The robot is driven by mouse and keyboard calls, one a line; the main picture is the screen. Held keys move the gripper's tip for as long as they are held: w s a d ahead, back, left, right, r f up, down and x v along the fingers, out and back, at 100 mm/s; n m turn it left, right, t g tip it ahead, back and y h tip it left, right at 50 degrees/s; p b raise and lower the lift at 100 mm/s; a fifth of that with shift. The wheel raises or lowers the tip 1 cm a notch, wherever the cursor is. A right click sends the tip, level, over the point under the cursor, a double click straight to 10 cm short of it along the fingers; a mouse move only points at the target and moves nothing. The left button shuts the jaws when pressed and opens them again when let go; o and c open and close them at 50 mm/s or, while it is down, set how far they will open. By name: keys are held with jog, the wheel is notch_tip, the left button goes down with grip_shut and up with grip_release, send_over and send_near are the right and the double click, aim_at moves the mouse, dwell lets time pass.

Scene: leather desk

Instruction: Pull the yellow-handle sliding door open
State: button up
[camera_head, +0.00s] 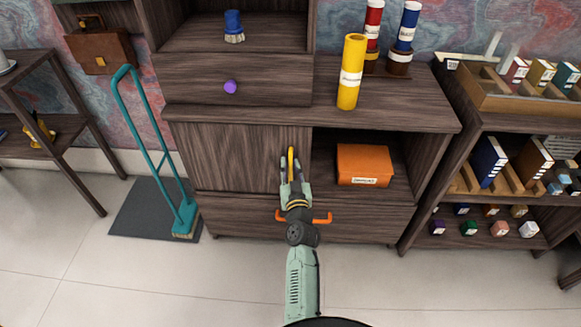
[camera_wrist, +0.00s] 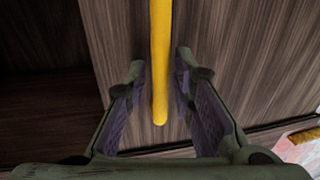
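The sliding door (camera_head: 235,158) is a dark wood panel covering the left half of the middle cabinet's lower compartment. Its upright yellow handle (camera_head: 291,158) sits near the door's right edge. My gripper (camera_head: 290,172) reaches up to the handle from the front. In the wrist view, the yellow handle (camera_wrist: 160,60) runs down between the two fingers of my gripper (camera_wrist: 160,85). The fingers are apart, one on each side of the handle, with a gap showing on both sides. The wood door face (camera_wrist: 230,50) lies behind it.
The compartment right of the door is open and holds an orange box (camera_head: 364,165). A yellow cylinder (camera_head: 351,72) and a purple knob (camera_head: 231,87) are above. A teal-handled broom (camera_head: 150,140) stands left of the cabinet; a shelf with books (camera_head: 488,160) stands right.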

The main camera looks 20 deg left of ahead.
grip_shut()
dwell(0.5)
jog(key=shift+w, duration=0.1)
